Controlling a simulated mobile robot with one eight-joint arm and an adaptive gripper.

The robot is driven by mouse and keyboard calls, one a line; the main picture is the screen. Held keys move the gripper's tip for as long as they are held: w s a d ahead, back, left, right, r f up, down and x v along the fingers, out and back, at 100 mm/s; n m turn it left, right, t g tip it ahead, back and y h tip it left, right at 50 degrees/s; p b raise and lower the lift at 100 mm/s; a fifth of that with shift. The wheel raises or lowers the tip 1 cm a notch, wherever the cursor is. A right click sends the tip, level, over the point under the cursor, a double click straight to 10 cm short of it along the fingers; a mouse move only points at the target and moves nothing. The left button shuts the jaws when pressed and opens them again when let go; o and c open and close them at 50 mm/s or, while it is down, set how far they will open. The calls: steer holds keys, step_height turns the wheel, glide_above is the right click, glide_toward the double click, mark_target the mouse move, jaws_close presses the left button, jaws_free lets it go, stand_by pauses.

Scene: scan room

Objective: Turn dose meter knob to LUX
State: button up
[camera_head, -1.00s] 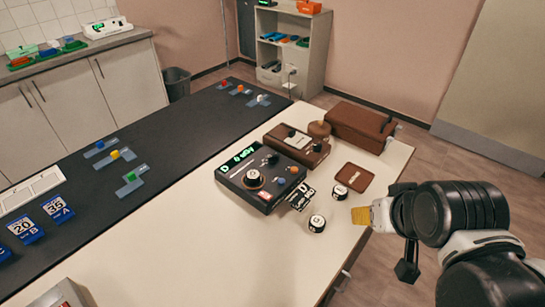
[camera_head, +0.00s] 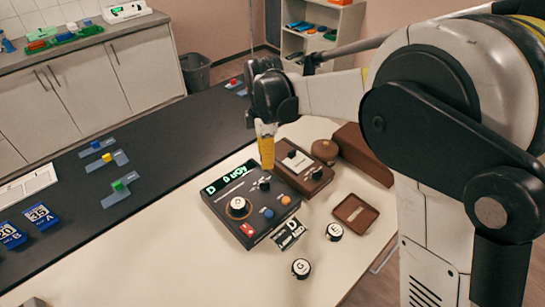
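The dose meter seems to be the dark console (camera_head: 222,205) on the cream tabletop, with a green display (camera_head: 229,178) that appears to read "D 0 uGy". My gripper (camera_head: 267,165) points down over the far right edge of the console, close to the small knob in the picture. I cannot tell whether it touches anything. A yellow fingertip shows; any second finger is hidden.
A brown device with its own black knob (camera_head: 316,173) stands right behind the console. Two loose round black pieces with white lettered tops, G (camera_head: 301,268) and E (camera_head: 334,231), sit in front. A brown tray (camera_head: 355,214) lies at the right. My arm covers the right side.

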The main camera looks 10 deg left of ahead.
mark_target(264, 181)
steer(key=shift+w+a+f+n, duration=0.15)
steer(key=shift+a+f+n, duration=0.15)
steer(key=shift+f, duration=0.45)
step_height(264, 181, down, 10)
steer(key=b, duration=0.3)
steer(key=shift+b, duration=0.35)
steer(key=shift+r, duration=0.1)
jaws_close()
